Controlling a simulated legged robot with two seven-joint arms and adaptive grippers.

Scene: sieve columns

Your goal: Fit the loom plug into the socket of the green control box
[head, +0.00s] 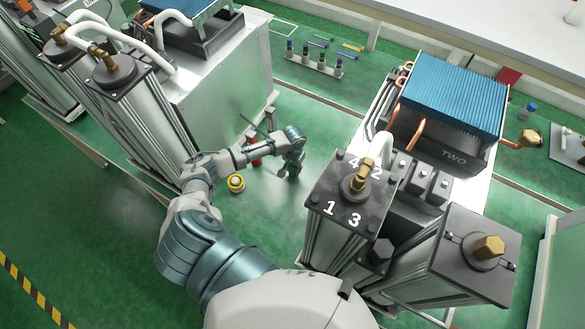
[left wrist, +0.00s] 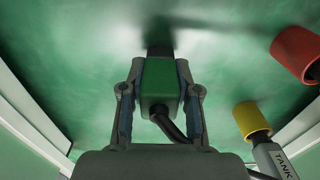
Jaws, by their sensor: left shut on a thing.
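My left gripper (head: 291,165) hangs at the end of its outstretched arm in the middle of the head view, above the green floor. In the left wrist view my left gripper (left wrist: 160,95) is shut on the loom plug (left wrist: 160,78), a green block between the two fingers. A dark end points away from the gripper and a black cable bends back below it. In the head view the plug is too small to make out. I cannot make out the green control box or its socket in either view. My right gripper is not in view.
A yellow cap (head: 236,183) and a red cap (head: 255,161) are left of the gripper; the left wrist view shows the yellow cap (left wrist: 251,119) and red cap (left wrist: 297,54) at right. A numbered column (head: 326,212) stands at right, grey columns (head: 150,125) at left.

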